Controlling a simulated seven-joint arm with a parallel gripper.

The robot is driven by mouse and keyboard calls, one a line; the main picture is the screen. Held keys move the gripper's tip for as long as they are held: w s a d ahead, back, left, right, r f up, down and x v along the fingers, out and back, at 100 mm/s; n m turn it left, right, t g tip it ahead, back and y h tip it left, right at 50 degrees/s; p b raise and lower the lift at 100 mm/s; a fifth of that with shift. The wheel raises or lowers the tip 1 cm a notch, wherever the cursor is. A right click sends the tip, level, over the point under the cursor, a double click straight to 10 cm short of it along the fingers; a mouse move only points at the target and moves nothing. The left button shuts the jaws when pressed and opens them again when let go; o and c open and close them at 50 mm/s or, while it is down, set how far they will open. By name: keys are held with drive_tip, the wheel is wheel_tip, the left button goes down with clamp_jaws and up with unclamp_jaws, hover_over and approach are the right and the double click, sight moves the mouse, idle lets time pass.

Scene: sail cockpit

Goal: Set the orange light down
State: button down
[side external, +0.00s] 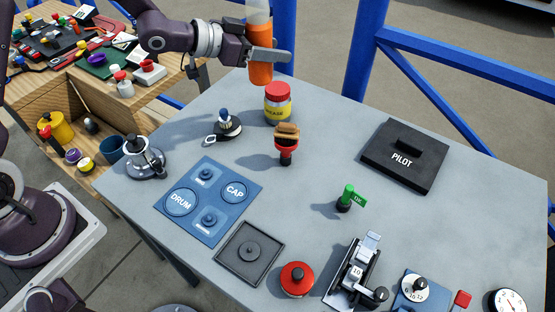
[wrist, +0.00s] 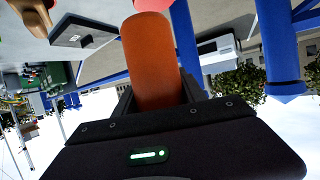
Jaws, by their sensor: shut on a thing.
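The orange light (side external: 260,66) is an orange cylinder with a pale, translucent top. It is upright in the side external view, at the back edge of the grey table (side external: 330,140). My gripper (side external: 268,56) is shut on its body. The light appears to be held above the table, behind the yellow jar; the exact gap under it is hard to tell.
A yellow jar with a red lid (side external: 277,103) stands close in front of the light. Blue rails (side external: 470,65) run behind.

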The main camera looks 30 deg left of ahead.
drive_tip(key=s+d+m+g+h, duration=0.6)
drive_tip(key=s+d+m+g, duration=0.3)
drive_tip(key=s+d, duration=0.9)
drive_tip(key=f, duration=0.9)
drive_tip(key=s+a+f, duration=0.1)
drive_tip(key=f, duration=0.4)
drive_tip(key=shift+f, duration=0.45)
drive_tip(key=shift+f, duration=0.15)
drive_tip(key=c, duration=0.7)
unclamp_jaws()
drive_tip(key=shift+o, duration=0.2)
